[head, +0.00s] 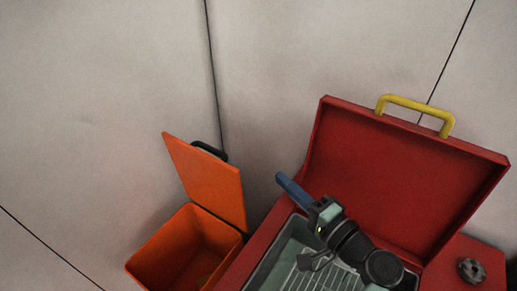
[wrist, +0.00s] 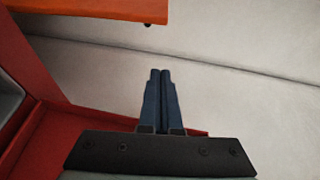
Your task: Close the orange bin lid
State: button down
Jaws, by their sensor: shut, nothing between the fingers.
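The orange bin (head: 160,265) stands at the lower left in the head view. Its orange lid (head: 208,180) is raised open at the back, with a dark handle (head: 208,150) behind its top edge. My gripper (head: 281,178) is shut and empty, with blue fingers, to the right of the lid and apart from it. In the wrist view the shut fingers (wrist: 161,72) point toward the pale background. An orange panel (wrist: 95,8), likely the lid, crosses the top left of that view, beyond the fingertips. The bin's lower part is cut off in the head view.
A red case (head: 400,180) with its lid up and a yellow handle (head: 418,108) stands on the right, below and behind my arm. It holds a grey tray with a wire rack. A dark round knob (head: 471,270) is at the far right. Pale panels fill the background.

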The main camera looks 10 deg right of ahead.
jog(key=w+a+p, duration=0.4)
jog(key=w+a, duration=0.1)
jog(key=a, duration=0.2)
jog(key=shift+w+a, duration=0.15)
jog(key=shift+w, duration=0.2)
jog(key=shift+f, duration=0.15)
dwell(0.3)
